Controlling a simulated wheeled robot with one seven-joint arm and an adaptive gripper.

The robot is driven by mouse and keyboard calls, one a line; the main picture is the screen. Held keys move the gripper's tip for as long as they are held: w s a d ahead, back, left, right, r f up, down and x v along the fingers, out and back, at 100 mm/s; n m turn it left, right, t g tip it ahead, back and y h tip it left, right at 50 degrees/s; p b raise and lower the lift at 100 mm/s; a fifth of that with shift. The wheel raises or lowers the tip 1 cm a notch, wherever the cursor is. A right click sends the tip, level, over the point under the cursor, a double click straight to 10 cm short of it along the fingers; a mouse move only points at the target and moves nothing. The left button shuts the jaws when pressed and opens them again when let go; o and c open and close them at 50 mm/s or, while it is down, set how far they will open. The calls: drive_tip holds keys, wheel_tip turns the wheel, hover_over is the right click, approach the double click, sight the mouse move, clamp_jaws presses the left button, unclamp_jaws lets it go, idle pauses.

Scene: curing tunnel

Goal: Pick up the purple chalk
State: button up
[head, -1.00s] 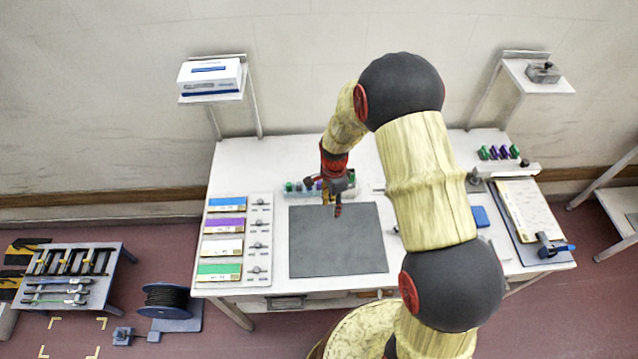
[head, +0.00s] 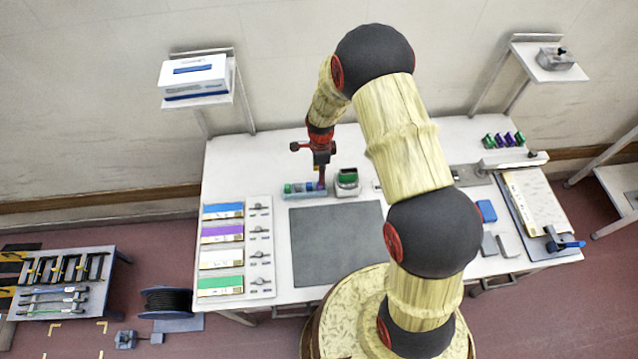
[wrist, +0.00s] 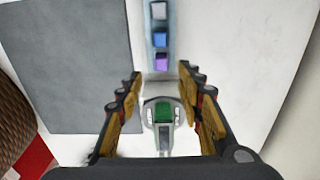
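The purple chalk (wrist: 162,61) shows in the wrist view as a small purple block at the near end of a narrow tray (wrist: 148,30). Blue and pale grey blocks lie beyond it in the same row. My gripper (wrist: 160,76) is open and empty, its fingers spread to either side just short of the purple block in the picture. In the head view my gripper (head: 322,184) points down at the right end of the tray (head: 312,195). The gripper hides the purple chalk there.
A grey holder with a green block (wrist: 163,112) sits between the fingers in the wrist view, just right of the tray in the head view (head: 347,177). A dark mat (head: 337,245) lies in front. Green and purple pieces (head: 503,140) stand at the back right.

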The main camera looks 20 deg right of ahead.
sight(320, 187)
wheel_tip(320, 187, down, 6)
drive_tip(key=shift+w+p, duration=0.15)
drive_tip(key=shift+p, duration=0.35)
drive_tip(key=shift+c, duration=1.1)
drive_tip(key=c, duration=0.7)
clamp_jaws()
